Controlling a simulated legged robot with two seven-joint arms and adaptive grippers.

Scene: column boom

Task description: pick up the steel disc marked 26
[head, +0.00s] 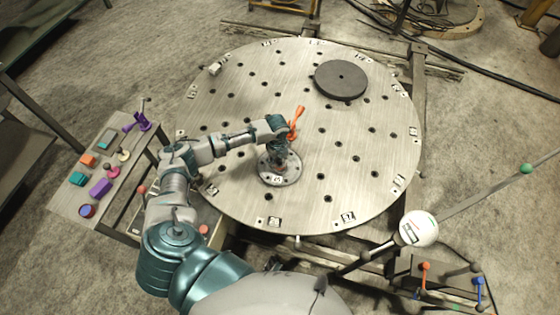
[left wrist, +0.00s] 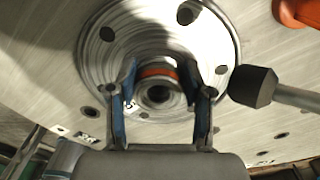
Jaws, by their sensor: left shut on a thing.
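A steel disc (head: 291,178) with bolt holes lies on the big round plate, near its front left of centre. A small label shows on its front edge, too small to read surely. My left gripper (head: 280,160) points down over its middle. In the left wrist view the disc (left wrist: 105,70) fills the top centre. There my left gripper (left wrist: 159,70) has its two blue fingers shut on the disc's central hub (left wrist: 158,93), which carries an orange band. The fingers hide part of the hub. I cannot tell whether the disc is lifted. My right gripper is not in view.
The round steel plate (head: 235,90) has many holes and number labels around its rim. A dark disc (head: 341,80) lies at its back right. An orange-handled clamp (head: 297,120) stands close behind my gripper. A side table (head: 75,205) at left holds several small coloured parts.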

